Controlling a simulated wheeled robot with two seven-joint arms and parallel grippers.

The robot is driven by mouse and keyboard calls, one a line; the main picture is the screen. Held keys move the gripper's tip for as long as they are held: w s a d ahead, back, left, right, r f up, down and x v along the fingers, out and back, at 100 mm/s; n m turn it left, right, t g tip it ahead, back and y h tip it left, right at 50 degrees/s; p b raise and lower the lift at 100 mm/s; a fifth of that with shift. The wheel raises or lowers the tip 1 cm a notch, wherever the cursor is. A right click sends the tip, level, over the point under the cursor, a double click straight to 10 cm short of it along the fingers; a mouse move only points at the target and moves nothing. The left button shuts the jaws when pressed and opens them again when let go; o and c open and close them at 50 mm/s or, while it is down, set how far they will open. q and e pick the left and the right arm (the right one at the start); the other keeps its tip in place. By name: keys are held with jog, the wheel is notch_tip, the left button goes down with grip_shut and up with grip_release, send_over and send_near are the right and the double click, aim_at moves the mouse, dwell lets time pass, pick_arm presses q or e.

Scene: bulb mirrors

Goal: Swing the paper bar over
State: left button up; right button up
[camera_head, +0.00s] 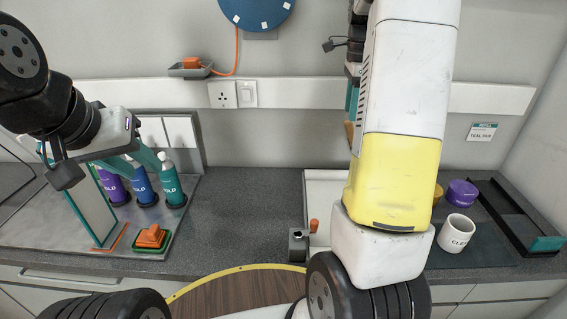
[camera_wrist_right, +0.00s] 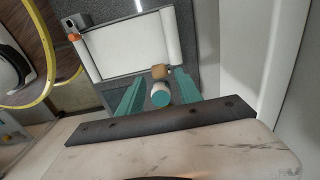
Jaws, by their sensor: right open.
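A white flat panel (camera_head: 322,185) lies on the counter behind an orange knob (camera_head: 313,225), partly hidden by my right arm. The right wrist view shows a white panel (camera_wrist_right: 131,47) with a long raised white edge on either side and the orange knob (camera_wrist_right: 73,37) at a corner. I cannot tell which part is the paper bar. My right gripper (camera_wrist_right: 159,94) is open; a white cylinder with a teal end (camera_wrist_right: 161,94) shows between its teal fingers, not visibly gripped. My left gripper (camera_head: 140,158) is above the left counter near the bottles; its finger gap is unclear.
Purple, blue and teal bottles (camera_head: 171,180) stand at the left beside an upright framed panel (camera_head: 88,206) and an orange block (camera_head: 151,236). A white cup (camera_head: 456,233), purple tub (camera_head: 462,193) and dark tray (camera_head: 515,225) are at the right. The middle counter (camera_head: 250,210) is clear.

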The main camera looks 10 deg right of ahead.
jog(key=shift+f, duration=1.75)
jog(key=shift+f, duration=0.4)
grip_shut()
